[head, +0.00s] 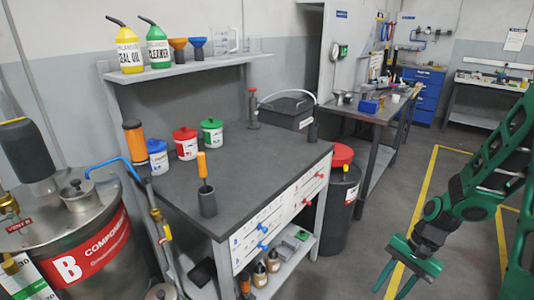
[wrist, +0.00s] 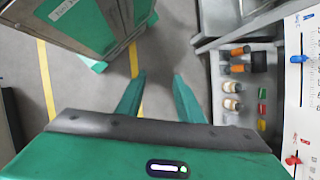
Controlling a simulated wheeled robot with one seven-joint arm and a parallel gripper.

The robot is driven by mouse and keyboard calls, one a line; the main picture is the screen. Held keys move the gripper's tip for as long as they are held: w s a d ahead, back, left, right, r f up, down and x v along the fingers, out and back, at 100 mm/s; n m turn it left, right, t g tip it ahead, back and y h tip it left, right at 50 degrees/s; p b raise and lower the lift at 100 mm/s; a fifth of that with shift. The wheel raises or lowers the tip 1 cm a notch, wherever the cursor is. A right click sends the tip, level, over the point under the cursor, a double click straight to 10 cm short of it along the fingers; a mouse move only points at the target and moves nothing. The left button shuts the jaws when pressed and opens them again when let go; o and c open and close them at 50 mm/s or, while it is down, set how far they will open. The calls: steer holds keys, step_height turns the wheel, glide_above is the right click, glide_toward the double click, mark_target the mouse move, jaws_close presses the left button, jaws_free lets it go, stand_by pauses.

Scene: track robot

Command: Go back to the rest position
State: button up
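My gripper (head: 399,277) hangs at the lower right of the head view, to the right of the workbench (head: 262,140) and over the floor. It is green with dark joints. In the wrist view my gripper (wrist: 160,85) points down, with its two green fingers apart and bare floor showing between them. Nothing is held. The fingers touch nothing that I can see.
Yellow lines (head: 413,213) mark the open grey floor.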

steer(key=s+d+r+n+t+h, duration=0.1)
steer(key=s+d+r, duration=0.3)
steer(key=s+r, duration=0.4)
steer(key=s+d+r+n+t+h, duration=0.1)
steer(key=s+d+r+n+h, duration=0.1)
steer(key=s+r, duration=0.5)
step_height(320, 180, up, 6)
steer(key=shift+s+d+r+n+h, duration=0.1)
steer(key=shift+s+d+n+h, duration=0.4)
steer(key=shift+d, duration=0.6)
steer(key=shift+w, duration=0.15)
steer(key=shift+w+f, duration=0.3)
steer(key=shift+w, duration=0.3)
